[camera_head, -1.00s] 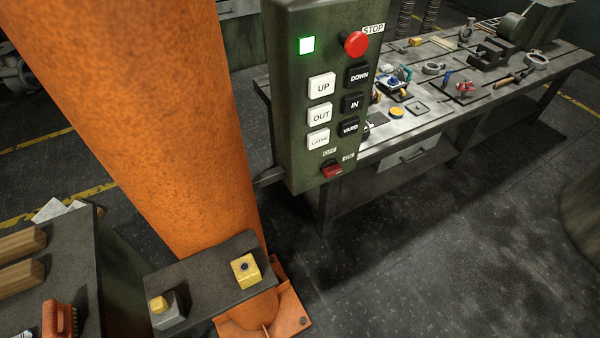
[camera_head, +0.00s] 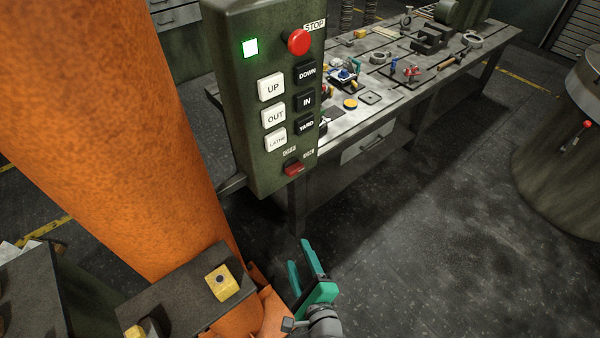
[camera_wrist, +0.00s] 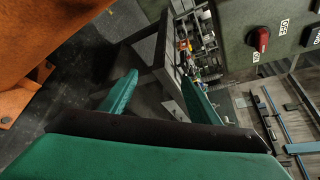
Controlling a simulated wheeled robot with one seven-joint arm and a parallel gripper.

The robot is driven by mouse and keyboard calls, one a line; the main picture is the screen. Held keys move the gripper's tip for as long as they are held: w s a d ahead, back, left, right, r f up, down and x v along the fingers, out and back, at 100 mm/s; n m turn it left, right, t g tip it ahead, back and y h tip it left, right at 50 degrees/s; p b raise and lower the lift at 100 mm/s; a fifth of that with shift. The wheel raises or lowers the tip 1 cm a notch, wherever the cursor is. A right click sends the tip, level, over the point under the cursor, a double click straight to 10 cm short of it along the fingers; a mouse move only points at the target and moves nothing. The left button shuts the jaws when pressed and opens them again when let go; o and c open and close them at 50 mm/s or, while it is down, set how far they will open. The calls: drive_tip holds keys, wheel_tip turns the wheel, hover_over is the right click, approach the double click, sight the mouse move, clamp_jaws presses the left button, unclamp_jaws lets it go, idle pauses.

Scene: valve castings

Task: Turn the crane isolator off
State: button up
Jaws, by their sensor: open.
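The crane isolator is a small red switch (camera_head: 294,168) at the bottom of the green control box (camera_head: 225,60) in the head view. Two small labels sit just above it; in the wrist view the one beside the red knob (camera_wrist: 261,39) reads OFF. A green lamp (camera_head: 250,47) is lit at the box's upper left. My gripper (camera_head: 306,262) has teal fingers and is open and empty, below the box and apart from it. In the wrist view its fingertips (camera_wrist: 157,88) are spread, with the knob beyond them at upper right.
The box also carries a red STOP button (camera_head: 299,41) and several white and black buttons. A thick orange column (camera_head: 120,110) stands left of it. A workbench (camera_head: 375,125) with parts stands behind. A shelf (camera_head: 180,290) holds a yellow block (camera_head: 221,282).

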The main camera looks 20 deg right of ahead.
drive_tip(key=w+d+r+m+t+y, duration=0.1)
drive_tip(key=w+d+r+m+y, duration=0.3)
drive_tip(key=r, duration=0.4)
drive_tip(key=m+t+y, duration=0.1)
drive_tip(key=m+y, duration=0.2)
approach(297, 171)
drive_tip(key=x, duration=0.9)
drive_tip(key=c, duration=1.1)
